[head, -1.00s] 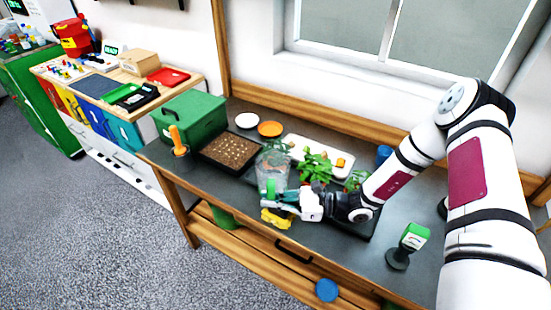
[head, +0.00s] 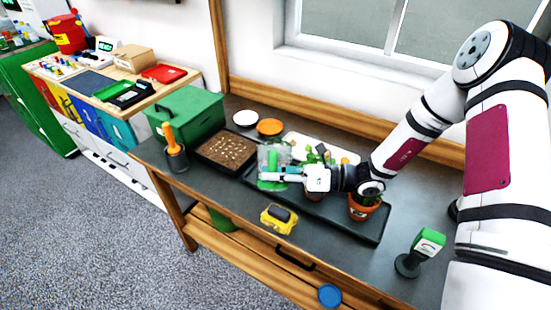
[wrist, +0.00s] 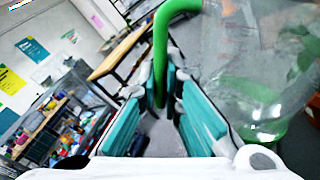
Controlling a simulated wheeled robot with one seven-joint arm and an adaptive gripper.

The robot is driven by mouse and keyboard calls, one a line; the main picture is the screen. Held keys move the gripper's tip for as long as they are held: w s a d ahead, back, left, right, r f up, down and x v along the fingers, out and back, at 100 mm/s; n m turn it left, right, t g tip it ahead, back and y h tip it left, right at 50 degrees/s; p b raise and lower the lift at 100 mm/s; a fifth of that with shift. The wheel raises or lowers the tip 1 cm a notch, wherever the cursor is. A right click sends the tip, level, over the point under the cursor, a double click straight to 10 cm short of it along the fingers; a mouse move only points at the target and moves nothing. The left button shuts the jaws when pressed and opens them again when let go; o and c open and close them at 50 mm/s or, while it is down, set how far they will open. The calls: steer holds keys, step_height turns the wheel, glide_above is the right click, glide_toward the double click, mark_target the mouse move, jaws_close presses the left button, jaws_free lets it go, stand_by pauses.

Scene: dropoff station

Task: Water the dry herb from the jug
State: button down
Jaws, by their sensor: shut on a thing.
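The clear jug (head: 270,155) with green parts is over the left part of the long black tray in the head view. In the wrist view, the see-through jug (wrist: 235,60) fills the upper right. Its green handle (wrist: 160,55) runs between my teal finger pads. My gripper (head: 285,176) is shut on that handle; it also shows in the wrist view (wrist: 163,112). Leafy herbs (head: 318,153) stand partly hidden behind my gripper. Another potted herb (head: 362,207) stands to the right, under my forearm. I cannot tell which herb is dry, or how much water the jug holds.
The black tray (head: 372,236) lies along the bench. A seed tray (head: 227,150), green box (head: 188,117) and orange-handled tool (head: 173,145) stand left. A yellow-and-black object (head: 279,218) is at the front edge. A green-topped device (head: 424,245) stands right. A white tray (head: 345,156) lies behind.

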mark_target(273, 164)
steer(key=shift+w+r+m, duration=0.25)
steer(key=shift+r+m, duration=0.1)
steer(key=shift+r, duration=0.15)
steer(key=shift+w+r+m, duration=0.25)
steer(key=shift+r+m, duration=0.1)
steer(key=shift+r, duration=0.1)
steer(key=shift+w+r, duration=0.1)
steer(key=shift+w, duration=0.05)
steer(key=shift+w+r+m+b, duration=0.2)
steer(key=shift+m+b, duration=0.3)
steer(key=shift+m, duration=0.2)
steer(key=shift+s, duration=0.1)
steer(key=shift+w+r+m, duration=0.3)
steer(key=shift+r+m, duration=0.1)
steer(key=shift+m, duration=0.1)
steer(key=shift+s, duration=0.3)
stand_by(0.5)
steer(key=shift+r, duration=0.2)
stand_by(0.6)
